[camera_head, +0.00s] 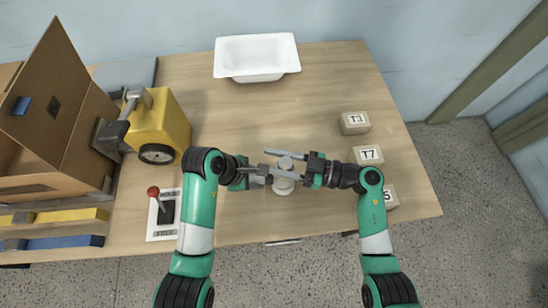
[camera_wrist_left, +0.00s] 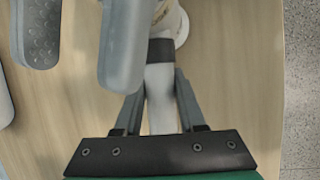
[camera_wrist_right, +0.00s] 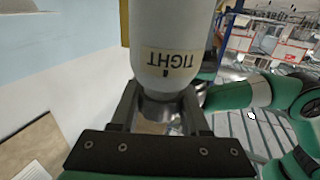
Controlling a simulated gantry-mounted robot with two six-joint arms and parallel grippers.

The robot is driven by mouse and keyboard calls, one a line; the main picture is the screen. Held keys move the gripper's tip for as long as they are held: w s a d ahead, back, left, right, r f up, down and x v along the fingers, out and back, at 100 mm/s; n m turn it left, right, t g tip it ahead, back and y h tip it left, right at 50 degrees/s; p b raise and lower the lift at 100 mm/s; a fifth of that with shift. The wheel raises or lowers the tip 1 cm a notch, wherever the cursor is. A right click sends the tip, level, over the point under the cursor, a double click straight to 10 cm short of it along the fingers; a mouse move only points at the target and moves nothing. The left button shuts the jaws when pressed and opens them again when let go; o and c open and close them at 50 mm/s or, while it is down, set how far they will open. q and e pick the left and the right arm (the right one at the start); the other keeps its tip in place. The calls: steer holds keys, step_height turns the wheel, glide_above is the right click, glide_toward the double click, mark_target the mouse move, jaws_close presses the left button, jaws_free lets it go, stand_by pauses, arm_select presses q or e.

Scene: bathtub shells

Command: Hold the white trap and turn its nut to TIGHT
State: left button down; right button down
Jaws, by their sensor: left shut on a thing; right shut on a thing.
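The white trap (camera_head: 284,187) stands upright near the front middle of the table, partly hidden by both grippers. My left gripper (camera_head: 267,176) is shut on the trap's pale side pipe (camera_wrist_left: 161,98), which has a dark collar (camera_wrist_left: 161,50) beyond the fingers. My right gripper (camera_head: 281,164) comes in from the right and is shut around the trap's upper part.
A white basin (camera_head: 257,77) stands at the back. Blocks T3 (camera_head: 354,123) and T7 (camera_head: 368,156), plus one partly hidden, line the right. A yellow wheeled unit (camera_head: 158,125), a red-knobbed lever plate (camera_head: 163,228) and an open cardboard box (camera_head: 52,130) are left. The table behind the trap is clear.

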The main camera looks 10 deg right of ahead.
steer(key=n+g, duration=0.1)
steer(key=g, duration=0.1)
steer(key=n+g+y, duration=0.1)
steer(key=g, duration=0.1)
steer(key=shift+s+f+n, duration=0.15)
steer(key=shift+s+n, duration=0.05)
steer(key=shift+n, duration=0.2)
steer(key=shift+s+n+g, duration=0.2)
steer(key=shift+n+g, duration=0.2)
steer(key=shift+g, duration=0.4)
steer(key=shift+c, duration=1.9)
jaws_free()
steer(key=d, duration=0.7)
steer(key=shift+s+d, duration=0.2)
steer(key=shift+s, duration=0.05)
